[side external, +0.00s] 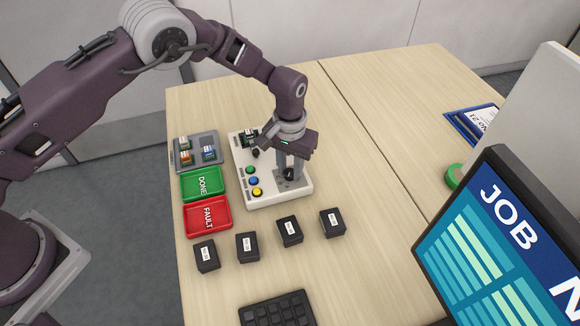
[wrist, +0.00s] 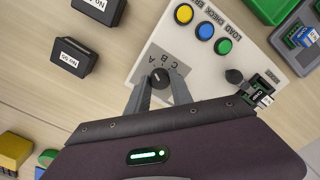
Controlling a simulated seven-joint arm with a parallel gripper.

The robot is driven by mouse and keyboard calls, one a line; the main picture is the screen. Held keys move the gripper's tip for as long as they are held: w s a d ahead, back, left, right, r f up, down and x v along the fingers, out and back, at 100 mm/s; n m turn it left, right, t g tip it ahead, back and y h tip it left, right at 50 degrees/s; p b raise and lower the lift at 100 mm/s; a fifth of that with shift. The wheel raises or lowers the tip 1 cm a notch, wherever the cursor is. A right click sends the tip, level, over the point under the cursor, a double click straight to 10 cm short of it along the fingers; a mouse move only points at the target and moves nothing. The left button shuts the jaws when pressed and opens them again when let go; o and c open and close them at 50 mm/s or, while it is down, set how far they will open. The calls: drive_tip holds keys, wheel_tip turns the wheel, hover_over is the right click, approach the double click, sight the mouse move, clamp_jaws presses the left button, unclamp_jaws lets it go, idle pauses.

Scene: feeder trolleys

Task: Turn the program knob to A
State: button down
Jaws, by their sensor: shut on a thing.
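The program knob (wrist: 160,77) is a small round black knob on a grey plate marked A, B and C, on the white control box (wrist: 151,50). In the wrist view my gripper (wrist: 159,83) has one finger on each side of the knob and is shut on it. The letters show just beyond the knob; which one it points at I cannot tell. In the side external view my gripper (side external: 289,172) reaches down onto the near right part of the control box (side external: 265,200), and its fingers partly hide the knob.
Yellow, blue and green buttons (side external: 253,181) and a black lever (side external: 255,153) stand beside the knob. A green DONE tray (side external: 217,175), a red FAULT tray (side external: 219,204) and a grey tray (side external: 178,163) lie left. Several black boxes (side external: 290,231) stand in front. The table's right is mostly clear.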

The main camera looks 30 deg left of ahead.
sight(290, 171)
drive_tip(key=shift+w, duration=0.1)
drive_tip(key=c, duration=1.1)
unclamp_jaws()
wheel_tip(290, 171, up, 7)
drive_tip(key=shift+r, duration=0.1)
